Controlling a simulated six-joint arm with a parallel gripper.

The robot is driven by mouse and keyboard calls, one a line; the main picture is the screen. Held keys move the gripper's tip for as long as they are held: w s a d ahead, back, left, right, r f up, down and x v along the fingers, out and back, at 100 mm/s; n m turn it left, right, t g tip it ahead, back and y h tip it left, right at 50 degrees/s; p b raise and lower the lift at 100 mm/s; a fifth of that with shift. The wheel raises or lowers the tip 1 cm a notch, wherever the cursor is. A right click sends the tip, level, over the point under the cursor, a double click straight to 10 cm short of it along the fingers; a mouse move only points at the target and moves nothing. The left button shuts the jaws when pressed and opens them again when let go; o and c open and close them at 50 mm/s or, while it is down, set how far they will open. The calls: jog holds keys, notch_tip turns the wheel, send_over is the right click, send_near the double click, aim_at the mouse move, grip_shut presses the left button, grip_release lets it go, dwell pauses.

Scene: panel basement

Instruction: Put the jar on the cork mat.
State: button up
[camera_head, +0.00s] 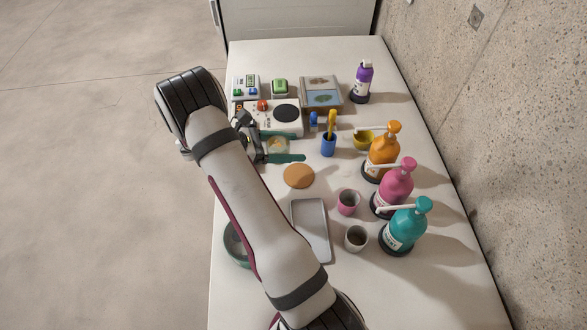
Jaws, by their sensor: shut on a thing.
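My gripper (283,146) reaches over the left half of the table, with its two dark green fingers on either side of a small pale jar (279,147). It is shut on the jar, whose sides are partly hidden by the fingers. I cannot tell whether the jar touches the table. The cork mat (299,176) is a round tan disc lying flat just below the gripper in the picture. Its top is bare.
A white device with a dark disc (286,113) stands just behind the gripper. A blue cup (328,146) holding a yellow item is to the right. A grey tray (311,230), pink cup (348,202) and grey cup (356,238) are nearer. Pump bottles (395,187) line the right.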

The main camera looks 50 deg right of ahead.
aim_at(309, 173)
jog(key=s+d+r, duration=0.1)
jog(key=s+d, duration=0.2)
jog(key=s, duration=0.1)
jog(key=f, duration=0.9)
jog(key=shift+w+d, duration=0.2)
jog(key=shift+d, duration=0.05)
jog(key=shift+f, duration=0.2)
jog(key=o, duration=1.6)
jog(key=shift+r, duration=0.1)
